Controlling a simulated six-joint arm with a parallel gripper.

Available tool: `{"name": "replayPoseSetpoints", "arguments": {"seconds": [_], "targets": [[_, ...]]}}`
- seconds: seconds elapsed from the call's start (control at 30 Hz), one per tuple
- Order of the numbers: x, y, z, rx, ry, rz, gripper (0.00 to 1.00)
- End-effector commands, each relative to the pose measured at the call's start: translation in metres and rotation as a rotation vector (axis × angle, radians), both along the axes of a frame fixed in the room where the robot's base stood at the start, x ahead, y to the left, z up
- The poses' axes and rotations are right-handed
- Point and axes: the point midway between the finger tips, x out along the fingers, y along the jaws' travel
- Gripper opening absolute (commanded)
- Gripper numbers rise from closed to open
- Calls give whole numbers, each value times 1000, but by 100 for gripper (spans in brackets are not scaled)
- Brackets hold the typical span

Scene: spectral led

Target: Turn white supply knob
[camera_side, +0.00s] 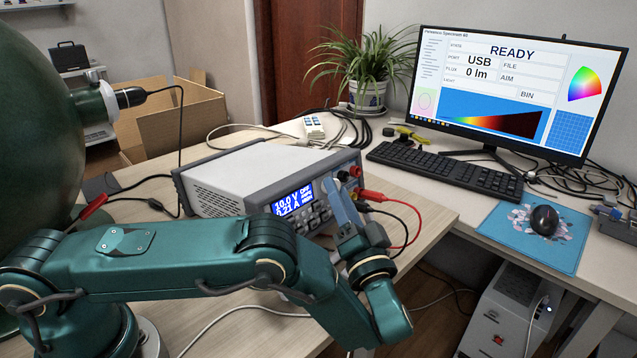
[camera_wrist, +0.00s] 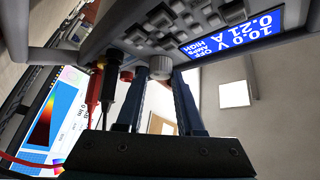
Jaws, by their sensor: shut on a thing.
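The white supply knob (camera_wrist: 161,66) is on the front panel of the power supply (camera_wrist: 105,20), which looks inverted in the wrist view. My gripper (camera_wrist: 161,74) has its two blue fingers on either side of the knob and is shut on it. In the side view, my gripper (camera_side: 345,212) is at the right end of the supply's front (camera_side: 260,165), and its fingers hide the knob. The supply's blue display (camera_side: 292,202) reads 10.0 V and 0.21 A; the display also shows in the wrist view (camera_wrist: 235,28) with OFF and HIGH.
Red and black leads (camera_side: 372,196) plug into the supply close beside my gripper. The monitor (camera_side: 510,85) shows READY and 0 lm. A keyboard (camera_side: 445,168), a mouse (camera_side: 544,220) and a potted plant (camera_side: 368,65) stand farther off. A large dark green sphere (camera_side: 30,130) is at left.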

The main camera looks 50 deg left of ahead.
Motion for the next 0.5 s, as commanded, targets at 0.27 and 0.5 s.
{"name": "replayPoseSetpoints", "arguments": {"seconds": [0.27,0.5], "targets": [[3,-1,-1,6,-125,19,0],[3,-1,-1,9,-160,24,0]]}}
